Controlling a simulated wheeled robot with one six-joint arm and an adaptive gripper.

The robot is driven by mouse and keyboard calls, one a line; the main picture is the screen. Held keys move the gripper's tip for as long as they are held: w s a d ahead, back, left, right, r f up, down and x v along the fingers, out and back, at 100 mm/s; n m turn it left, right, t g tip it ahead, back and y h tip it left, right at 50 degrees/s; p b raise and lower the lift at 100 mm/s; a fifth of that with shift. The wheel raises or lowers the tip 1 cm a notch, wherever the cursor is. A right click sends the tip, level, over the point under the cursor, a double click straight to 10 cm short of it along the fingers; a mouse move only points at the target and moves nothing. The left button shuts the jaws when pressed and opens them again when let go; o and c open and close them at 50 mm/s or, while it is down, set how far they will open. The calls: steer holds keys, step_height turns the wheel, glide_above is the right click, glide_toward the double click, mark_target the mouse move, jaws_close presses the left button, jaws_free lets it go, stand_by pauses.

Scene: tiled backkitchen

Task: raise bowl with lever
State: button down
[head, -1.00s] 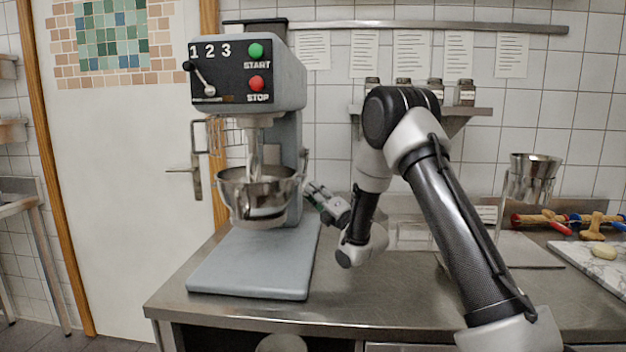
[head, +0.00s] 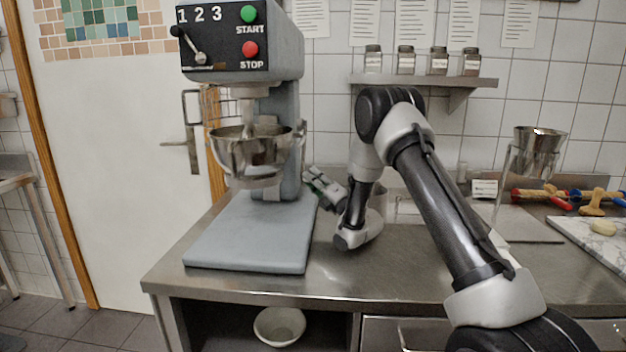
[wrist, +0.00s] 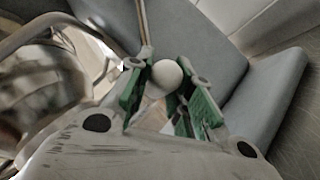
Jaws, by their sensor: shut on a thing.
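The grey stand mixer (head: 288,95) stands on the steel counter at left. Its metal bowl (head: 240,158) hangs under the head, clear of the grey base plate (head: 250,240). My gripper (head: 313,180) is right of the mixer column, below the bowl rim. In the wrist view, a pale round knob (wrist: 167,76) on a thin rod (wrist: 144,25), the lever, sits between my green-padded fingers, which are shut on it. The bowl (wrist: 45,85) is blurred at the left there. The lever's lower end is hard to make out in the head view.
A wall shelf (head: 425,82) with several jars is behind my arm. A metal container (head: 540,145) on a stand, rolling pins (head: 540,195) and a marble board (head: 590,235) are at right. The counter (head: 350,275) front is clear.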

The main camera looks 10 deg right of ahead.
steer(key=c, duration=1.3)
jaws_free()
steer(key=shift+o, duration=0.2)
steer(key=shift+s+d+f, duration=0.2)
steer(key=shift+s, duration=0.15)
steer(key=s+d, duration=0.6)
steer(key=s, duration=0.4)
steer(key=shift+s+d, duration=0.2)
steer(key=shift+s, duration=0.05)
steer(key=shift+c, duration=0.3)
